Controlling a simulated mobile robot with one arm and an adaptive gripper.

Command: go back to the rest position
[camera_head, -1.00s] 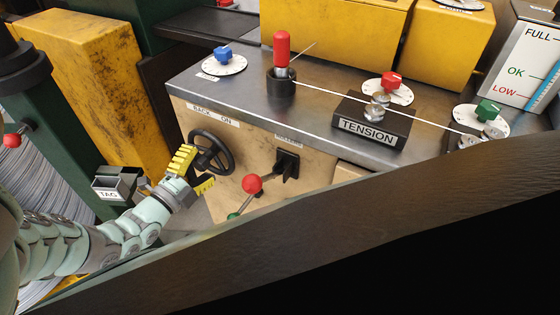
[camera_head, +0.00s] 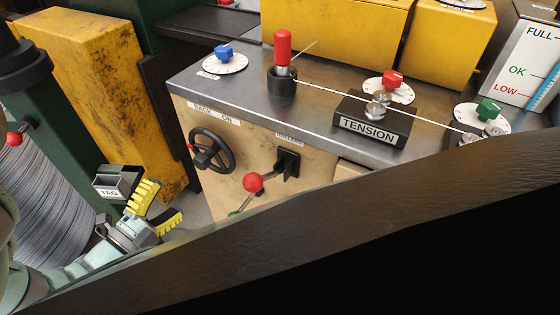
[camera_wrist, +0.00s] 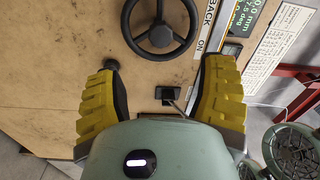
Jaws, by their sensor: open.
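My gripper (camera_head: 160,208) is open and empty, with yellow ribbed fingers. In the head view it is at the lower left, below and left of the black handwheel (camera_head: 211,150) and apart from it. The handwheel is on the tan front panel under the "BACK ON" label. In the wrist view my gripper (camera_wrist: 163,92) shows its two fingers spread wide, with the handwheel (camera_wrist: 160,24) beyond them at the top. Much of my arm is hidden behind the dark beam in the head view.
A box marked TAG (camera_head: 117,183) stands close by my gripper. A wire coil (camera_head: 45,205) is at the left. A red-knobbed lever (camera_head: 253,183) juts from the panel. A dark beam (camera_head: 330,230) crosses the foreground. The metal bench top (camera_head: 330,112) holds dials and a TENSION block (camera_head: 370,120).

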